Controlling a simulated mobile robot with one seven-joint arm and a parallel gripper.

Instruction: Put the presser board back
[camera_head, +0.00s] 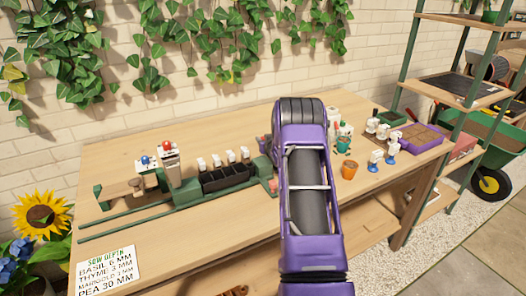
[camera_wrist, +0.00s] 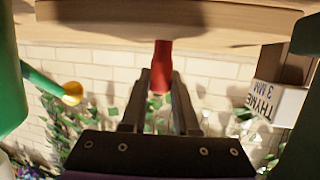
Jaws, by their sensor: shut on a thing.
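My gripper (camera_wrist: 161,78) is shut on a red handle (camera_wrist: 162,55) in the wrist view. The handle joins a pale wooden board (camera_wrist: 170,14), which I take to be the presser board; it spans the top of that view. Whether the board touches anything beyond the frame cannot be told. In the head view my arm hides the gripper, and I cannot make out the held board there. A green-railed bench fixture (camera_head: 130,207) stands at the left, with wooden blocks carrying a blue knob (camera_head: 146,161) and a red knob (camera_head: 167,146).
A dark seed tray (camera_head: 226,178) with several white-topped items sits right of the knobs. An orange pot (camera_head: 349,169), small bottles and a purple tray (camera_head: 415,138) stand on the right. A sowing-depth sign (camera_head: 107,268) is at the front left. The wrist view shows a THYME label (camera_wrist: 262,101) close by.

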